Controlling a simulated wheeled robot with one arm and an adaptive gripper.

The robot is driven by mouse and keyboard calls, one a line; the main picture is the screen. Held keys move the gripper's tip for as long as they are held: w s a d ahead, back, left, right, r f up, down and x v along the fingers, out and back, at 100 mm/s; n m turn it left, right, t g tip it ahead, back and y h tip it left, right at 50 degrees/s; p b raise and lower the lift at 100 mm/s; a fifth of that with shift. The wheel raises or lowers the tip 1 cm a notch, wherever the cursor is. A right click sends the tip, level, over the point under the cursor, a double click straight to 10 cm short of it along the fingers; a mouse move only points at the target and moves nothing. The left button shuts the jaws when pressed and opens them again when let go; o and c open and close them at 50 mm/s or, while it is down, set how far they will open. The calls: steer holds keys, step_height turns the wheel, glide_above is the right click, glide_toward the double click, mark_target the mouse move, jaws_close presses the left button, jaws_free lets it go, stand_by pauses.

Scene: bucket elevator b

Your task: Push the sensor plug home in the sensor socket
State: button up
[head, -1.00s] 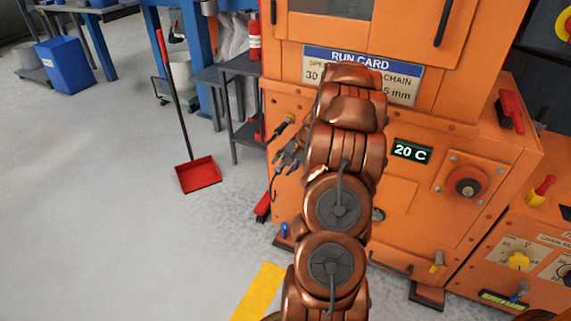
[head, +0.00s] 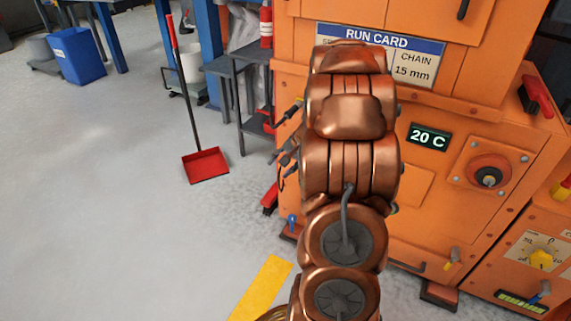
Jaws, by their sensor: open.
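My gripper (head: 285,157) shows as small dark fingers at the left edge of my copper arm, beside the left side of the orange machine. It is open, and I see nothing held in it. A dark plug-like piece (head: 289,113) sticks out at the machine's left edge, just above my gripper and apart from it. It may be the sensor plug; it is too small to tell how deep it sits. The sensor socket cannot be made out clearly. My arm covers the middle of the machine's front.
The orange machine (head: 480,125) carries a run card (head: 412,70), a 20 C display (head: 429,137) and a round red knob (head: 489,174). A grey side table (head: 225,68) stands behind. A red dustpan (head: 205,165) lies on open floor to the left.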

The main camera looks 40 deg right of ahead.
steer(key=w+a+r+n+g+p, duration=0.2)
steer(key=w+a+r+n, duration=0.2)
steer(key=a, duration=0.5)
steer(key=w+a+r+n+g+p, duration=0.2)
steer(key=w+a+r+n, duration=0.3)
steer(key=a, duration=0.4)
steer(key=shift+w+a+r+g+p, duration=0.15)
steer(key=shift+w+r+g+p, duration=0.25)
steer(key=shift+w+r+p, duration=0.65)
steer(key=shift+s+r+b, duration=0.25)
steer(key=shift+s+b, duration=0.05)
steer(key=shift+b, duration=0.05)
